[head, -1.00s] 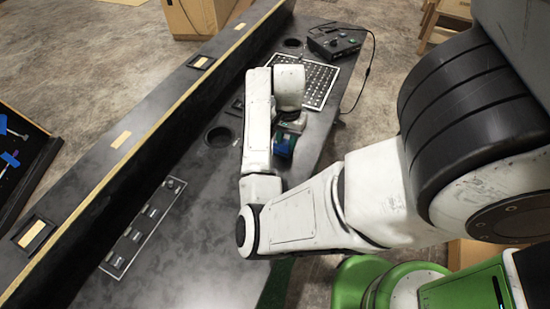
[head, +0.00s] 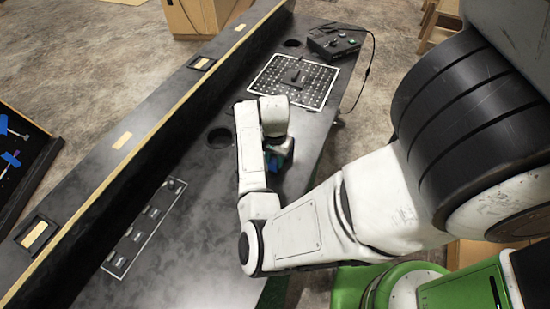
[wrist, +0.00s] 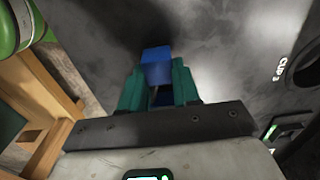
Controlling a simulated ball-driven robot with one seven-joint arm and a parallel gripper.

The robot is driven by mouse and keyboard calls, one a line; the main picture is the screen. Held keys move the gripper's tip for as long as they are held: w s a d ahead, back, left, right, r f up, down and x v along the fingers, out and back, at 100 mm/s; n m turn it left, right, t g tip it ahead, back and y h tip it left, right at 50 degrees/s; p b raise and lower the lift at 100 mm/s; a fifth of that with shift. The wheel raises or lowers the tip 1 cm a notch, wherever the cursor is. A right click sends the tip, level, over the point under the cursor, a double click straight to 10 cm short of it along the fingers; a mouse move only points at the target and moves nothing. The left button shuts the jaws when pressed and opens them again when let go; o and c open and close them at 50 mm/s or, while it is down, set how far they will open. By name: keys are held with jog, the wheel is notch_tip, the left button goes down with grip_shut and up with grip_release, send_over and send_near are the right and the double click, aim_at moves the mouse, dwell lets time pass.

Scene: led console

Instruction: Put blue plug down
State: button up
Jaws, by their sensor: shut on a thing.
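The blue plug (wrist: 157,68) shows in the wrist view between the two teal fingers of my gripper (wrist: 158,88), its blue face standing out past the fingertips. My gripper is shut on it, over the dark console top (wrist: 215,45). I cannot tell whether the plug touches the surface. In the head view my gripper (head: 273,162) is mostly hidden behind my own wrist, with a little blue and teal showing, right of a round hole in the console.
A perforated panel (head: 322,92) with a dark upright piece (head: 297,77) lies beyond my gripper. A control box (head: 334,43) with a cable stands at the far end. A round cup hole (head: 219,138) lies left of my wrist. A raised ledge (head: 125,140) runs along the left.

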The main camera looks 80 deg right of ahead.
aim_at(275, 160)
jog(key=o, duration=1.1)
jog(key=shift+f, duration=0.1)
jog(key=shift+c, duration=0.2)
notch_tip(275, 160, up, 14)
jog(key=w+d+n+h, duration=0.1)
jog(key=n+h, duration=0.2)
jog(key=n, duration=0.1)
jog(key=a+f+n+y, duration=0.1)
jog(key=a+f+n, duration=0.2)
jog(key=a, duration=0.6)
jog(key=s+a+f+n+y, duration=0.1)
jog(key=a+f+n, duration=0.2)
jog(key=a+n, duration=0.4)
jog(key=a+f+n+t, duration=0.1)
jog(key=a+f+n, duration=0.2)
jog(key=a+n, duration=0.3)
jog(key=shift+s+a+f+y, duration=0.1)
jog(key=shift+a+f+y, duration=0.1)
jog(key=shift+a, duration=1.1)
jog(key=shift+s+a+f+y, duration=0.1)
jog(key=shift+a+y, duration=0.1)
jog(key=shift+a, duration=1.1)
